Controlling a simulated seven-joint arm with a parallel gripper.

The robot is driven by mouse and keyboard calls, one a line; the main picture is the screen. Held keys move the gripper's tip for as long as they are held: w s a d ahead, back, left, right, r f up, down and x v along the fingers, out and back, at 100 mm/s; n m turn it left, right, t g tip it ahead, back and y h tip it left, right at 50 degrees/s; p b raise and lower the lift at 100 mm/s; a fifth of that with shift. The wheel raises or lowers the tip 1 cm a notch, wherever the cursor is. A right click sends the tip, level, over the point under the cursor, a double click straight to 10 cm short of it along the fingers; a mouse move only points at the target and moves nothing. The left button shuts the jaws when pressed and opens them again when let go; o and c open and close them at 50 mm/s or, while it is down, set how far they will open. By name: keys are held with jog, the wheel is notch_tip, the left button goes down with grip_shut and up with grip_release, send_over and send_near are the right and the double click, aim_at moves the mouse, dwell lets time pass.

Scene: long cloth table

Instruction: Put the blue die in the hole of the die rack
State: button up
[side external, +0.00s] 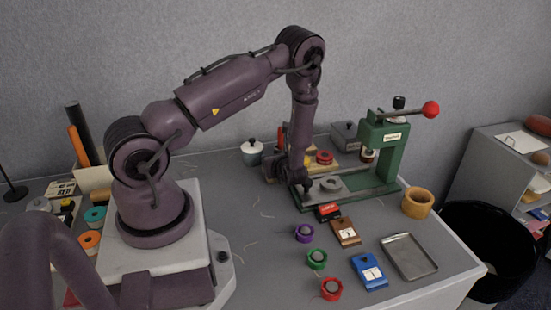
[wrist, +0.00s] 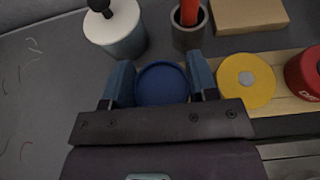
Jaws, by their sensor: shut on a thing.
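My gripper (wrist: 160,72) is shut on the round blue die (wrist: 163,88), which sits between its two fingers in the wrist view. In the side view my gripper (side external: 277,168) is low at the left end of the die rack, and the blue die is hidden there. The die rack (wrist: 284,103) is a pale wooden board bearing a yellow die and a red die. The blue die is just left of the yellow die (wrist: 246,80). The red die (wrist: 306,72) is farther right. The hole is hidden, and I cannot tell whether the blue die is in it.
A lidded pot (wrist: 120,32) and a grey cup (wrist: 190,36) with a red stick stand close beyond my gripper. A green press (side external: 385,150) with a red-knobbed lever stands right of the rack. Tape rolls, small boxes and a metal tray (side external: 409,256) lie toward the front.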

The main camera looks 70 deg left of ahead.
jog(key=o, duration=0.8)
jog(key=shift+r, duration=0.4)
jog(key=v, duration=1.2)
jog(key=s+d+r+n+t+h, duration=0.2)
jog(key=d+r+n, duration=0.4)
jog(key=r, duration=0.3)
jog(key=s+d+r+n+t+h, duration=0.1)
jog(key=s+d+r+n+h, duration=0.3)
jog(key=r, duration=0.5)
jog(key=s+d+r+n+t+h, duration=0.2)
jog(key=s+d+r+n+h, duration=0.1)
jog(key=d+r+n+h, duration=0.4)
jog(key=shift+s+d+r+n+t+h, duration=0.15)
jog(key=shift+d+r+n, duration=0.1)
jog(key=shift+r, duration=0.35)
jog(key=shift+s+d+r+n+t+h, duration=0.15)
jog(key=shift+d+r+n, duration=0.1)
jog(key=shift+r, duration=0.35)
jog(key=shift+w, duration=0.1)
